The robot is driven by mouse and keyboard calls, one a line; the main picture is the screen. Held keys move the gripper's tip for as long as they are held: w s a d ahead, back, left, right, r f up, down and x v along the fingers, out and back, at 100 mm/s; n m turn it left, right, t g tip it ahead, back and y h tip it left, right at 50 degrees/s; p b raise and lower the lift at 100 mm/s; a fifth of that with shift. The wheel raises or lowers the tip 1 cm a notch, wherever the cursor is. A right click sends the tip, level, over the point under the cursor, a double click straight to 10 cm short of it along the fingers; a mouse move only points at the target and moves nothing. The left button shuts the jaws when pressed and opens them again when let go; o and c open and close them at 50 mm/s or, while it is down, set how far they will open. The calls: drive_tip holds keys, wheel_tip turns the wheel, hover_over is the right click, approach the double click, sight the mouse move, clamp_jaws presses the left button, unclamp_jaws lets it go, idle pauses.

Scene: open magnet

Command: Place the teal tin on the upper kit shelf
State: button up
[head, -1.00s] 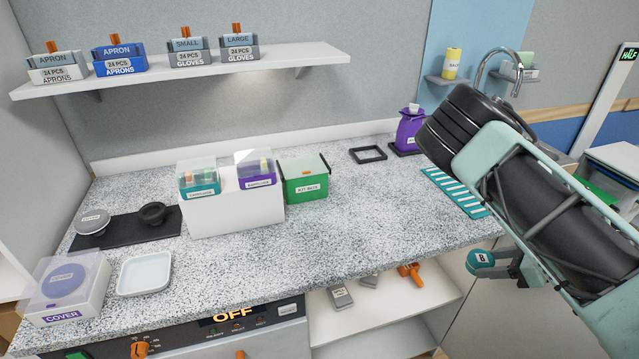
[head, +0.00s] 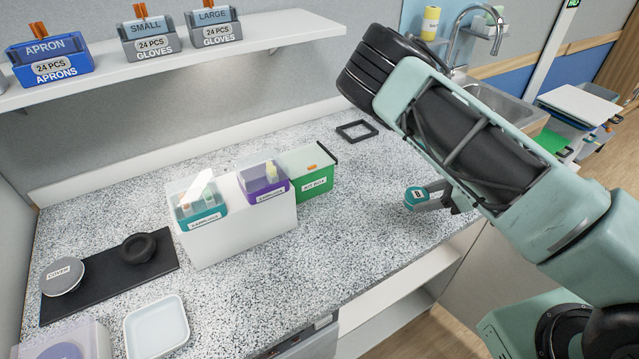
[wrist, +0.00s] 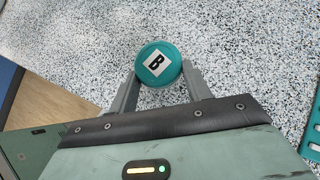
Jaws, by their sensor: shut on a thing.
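An open shelf unit under the counter shows white boards, an upper one (head: 408,288) and a lower one partly hidden. A white wall shelf (head: 290,32) carries apron and glove boxes. No label shows which is the kit shelf.
A white stand (head: 245,232) holds two clear-lidded bins, beside a green kit box (head: 315,185). A black mat (head: 110,275), a pale tray (head: 156,330) and a black frame (head: 357,131) lie on the counter. The counter (head: 330,240) is clear in front of the stand.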

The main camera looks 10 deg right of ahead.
drive_tip(key=w+a+p, duration=0.2)
drive_tip(key=w+a, duration=0.1)
drive_tip(key=a, duration=0.1)
drive_tip(key=w+a+p, duration=0.2)
drive_tip(key=w+a, duration=0.2)
drive_tip(key=w+a+p, duration=0.2)
drive_tip(key=w+a, duration=0.1)
drive_tip(key=a, duration=0.1)
drive_tip(key=shift+w+a+r, duration=0.1)
drive_tip(key=shift+w+a, duration=0.1)
drive_tip(key=shift+w, duration=0.15)
drive_tip(key=f, duration=0.1)
drive_tip(key=f+p, duration=0.1)
drive_tip(key=a+f+p, duration=0.1)
drive_tip(key=shift+w, duration=0.4)
drive_tip(key=shift+f, duration=0.35)
drive_tip(key=shift+f, duration=0.15)
drive_tip(key=o, duration=1)
drive_tip(key=shift+c, duration=0.2)
